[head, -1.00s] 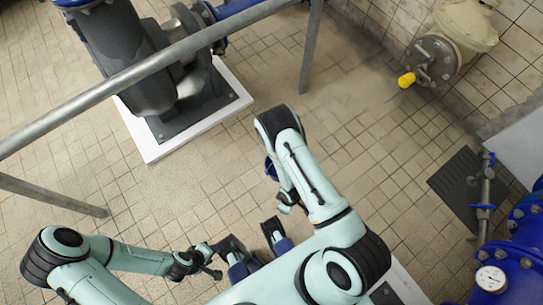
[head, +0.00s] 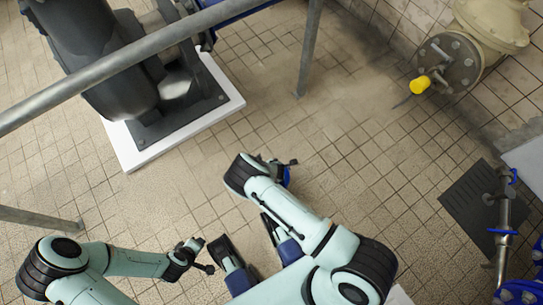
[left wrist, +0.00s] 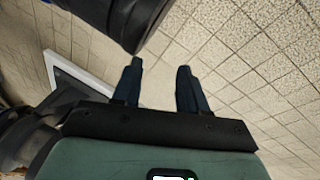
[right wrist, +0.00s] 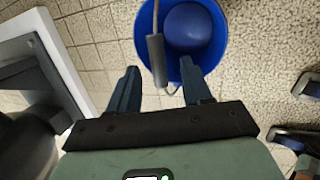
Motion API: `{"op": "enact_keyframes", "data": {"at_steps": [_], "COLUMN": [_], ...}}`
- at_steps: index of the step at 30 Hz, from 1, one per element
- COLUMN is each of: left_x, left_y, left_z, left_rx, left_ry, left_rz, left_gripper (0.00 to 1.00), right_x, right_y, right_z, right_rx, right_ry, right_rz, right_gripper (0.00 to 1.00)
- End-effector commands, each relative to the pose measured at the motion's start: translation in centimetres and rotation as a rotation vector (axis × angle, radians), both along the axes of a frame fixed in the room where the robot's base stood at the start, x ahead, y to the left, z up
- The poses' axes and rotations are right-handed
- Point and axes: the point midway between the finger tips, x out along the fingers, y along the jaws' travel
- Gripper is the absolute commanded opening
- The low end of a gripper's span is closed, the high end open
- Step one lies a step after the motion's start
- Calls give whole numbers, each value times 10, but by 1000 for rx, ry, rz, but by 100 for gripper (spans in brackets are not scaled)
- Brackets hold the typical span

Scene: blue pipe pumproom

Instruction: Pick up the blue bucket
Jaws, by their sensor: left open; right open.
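The blue bucket (right wrist: 213,55) stands upright on the tiled floor in the right wrist view, seen from above into its open top. Its wire handle carries a grey grip (right wrist: 157,60) that shows between my right fingertips in the picture. My right gripper (right wrist: 160,67) is open and empty, over the near left side of the bucket; whether it touches the handle I cannot tell. In the head view only a blue sliver of the bucket (head: 286,175) shows beside my right wrist; my arm hides the rest. My left gripper (left wrist: 160,68) is open and empty, away from the bucket.
A dark pump on a white plinth (head: 128,150) stands at the upper left, behind a grey railing (head: 120,62). A flanged pipe with a yellow cap (head: 420,84) is at the upper right. A dark floor grate (head: 470,205) lies at right. The middle floor is clear.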

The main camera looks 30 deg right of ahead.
Motion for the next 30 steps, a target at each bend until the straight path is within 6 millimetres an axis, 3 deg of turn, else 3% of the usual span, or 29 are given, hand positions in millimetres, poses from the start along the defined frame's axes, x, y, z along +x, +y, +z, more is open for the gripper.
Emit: {"op": "enact_keyframes", "data": {"at_steps": [12, 23, 25, 28, 30], "left_x": [-45, -55, -55, -55, -55], "left_y": [7, 8, 8, 8, 8], "left_z": [-42, -46, -46, -46, -46], "left_rx": [-8, -10, -10, -11, -10], "left_ry": [154, 185, 185, 184, 184], "left_rz": [10, 12, 12, 12, 11], "left_gripper": [43, 43, 43, 43, 43], "right_x": [14, 17, 17, 17, 17], "right_y": [-12, -13, -13, -13, -13], "right_z": [-42, -48, -48, -48, -48], "right_rx": [0, 1, 1, 1, 0], "right_ry": [1, 0, 0, 0, 1], "right_rz": [-1, -2, -2, -2, -2], "right_gripper": [49, 49, 33, 0, 0]}}
